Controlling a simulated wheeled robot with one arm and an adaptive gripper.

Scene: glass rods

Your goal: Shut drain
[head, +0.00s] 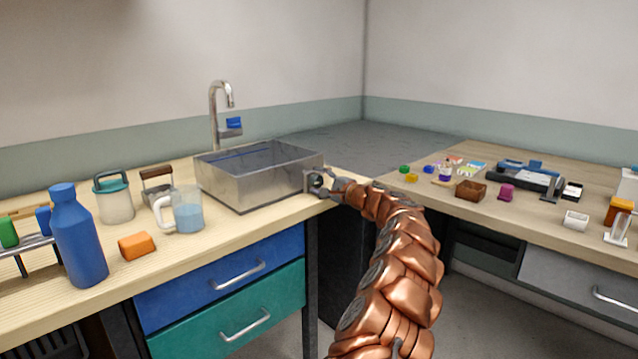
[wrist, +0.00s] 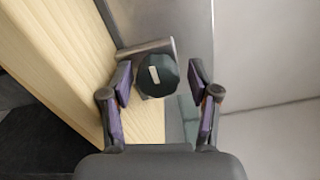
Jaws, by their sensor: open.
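The drain knob (wrist: 157,75) is a dark, many-sided knob with a pale mark on its face, mounted on a grey plate on the side of the metal sink (head: 262,188). In the head view the knob (head: 317,180) shows small at the sink's right end. My gripper (wrist: 160,92) is open, with one finger on each side of the knob. A gap shows between the knob and both fingers in the wrist view. My gripper (head: 324,182) also shows at the sink's right end in the head view. The drain inside the sink is hidden.
A faucet (head: 218,108) stands behind the sink. A pitcher (head: 187,212), an orange block (head: 137,246) and a blue bottle (head: 78,238) stand left of it. The right bench (head: 500,212) holds several small items.

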